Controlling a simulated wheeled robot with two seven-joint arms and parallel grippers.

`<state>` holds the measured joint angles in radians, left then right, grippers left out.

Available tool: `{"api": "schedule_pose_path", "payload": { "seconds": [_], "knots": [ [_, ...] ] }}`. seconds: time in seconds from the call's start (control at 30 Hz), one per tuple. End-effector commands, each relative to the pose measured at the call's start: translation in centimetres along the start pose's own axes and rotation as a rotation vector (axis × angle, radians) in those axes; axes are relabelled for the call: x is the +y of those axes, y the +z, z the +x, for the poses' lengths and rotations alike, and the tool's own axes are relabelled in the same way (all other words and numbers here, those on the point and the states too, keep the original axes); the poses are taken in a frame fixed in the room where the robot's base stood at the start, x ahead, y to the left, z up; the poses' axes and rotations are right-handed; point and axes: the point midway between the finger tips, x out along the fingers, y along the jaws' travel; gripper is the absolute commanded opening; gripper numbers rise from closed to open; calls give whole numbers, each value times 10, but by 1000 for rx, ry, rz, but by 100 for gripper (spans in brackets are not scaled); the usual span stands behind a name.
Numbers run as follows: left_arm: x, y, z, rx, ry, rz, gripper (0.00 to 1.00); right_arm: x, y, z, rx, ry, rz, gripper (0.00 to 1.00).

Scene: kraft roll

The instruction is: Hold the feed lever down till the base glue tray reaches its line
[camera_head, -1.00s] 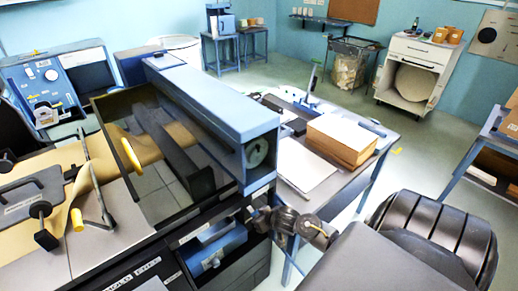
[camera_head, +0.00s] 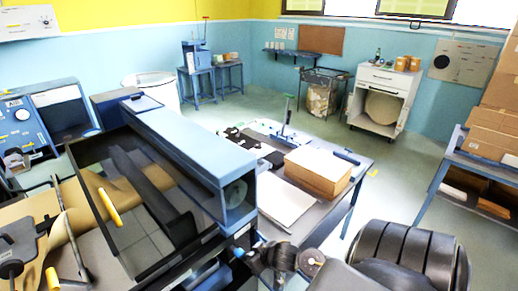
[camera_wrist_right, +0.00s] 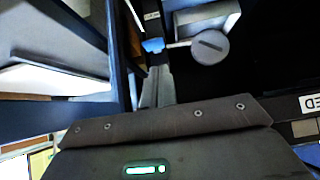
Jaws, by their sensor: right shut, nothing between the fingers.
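In the head view my right gripper (camera_head: 240,252) is at the near right end of the dark machine, beside its open bay; its fingertips are small and partly hidden there. In the right wrist view its shut, empty fingers (camera_wrist_right: 160,86) point toward a thin rod with a blue tip (camera_wrist_right: 152,45) and a grey slotted disc (camera_wrist_right: 209,47). This may be the feed lever; I cannot tell whether the fingers touch it. A blue tray-like unit (camera_head: 207,277) sits in the bay, cut by the picture's lower edge. I cannot make out a glue level or a line.
A long blue housing (camera_head: 180,145) runs along the machine, over a dark glazed cover. A table behind it holds a brown stack (camera_head: 318,172) and white sheets (camera_head: 285,200).

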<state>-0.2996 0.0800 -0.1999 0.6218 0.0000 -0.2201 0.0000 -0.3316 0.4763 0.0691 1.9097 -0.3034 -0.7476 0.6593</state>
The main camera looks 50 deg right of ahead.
Motion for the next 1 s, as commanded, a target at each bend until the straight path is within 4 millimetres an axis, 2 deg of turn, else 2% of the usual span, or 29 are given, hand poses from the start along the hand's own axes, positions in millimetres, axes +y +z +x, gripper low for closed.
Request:
{"api": "schedule_pose_path", "payload": {
  "seconds": [0.1,0.3,1.0],
  "knots": [
    [0,1,3,-1,0,0,0,0,4,-19,0,-1,-2,0],
    [0,1,4,-1,0,0,0,0,7,-36,-1,0,-1,0],
    [0,2,4,-3,0,0,0,-1,8,-39,-2,1,0,0]
  ]
}}
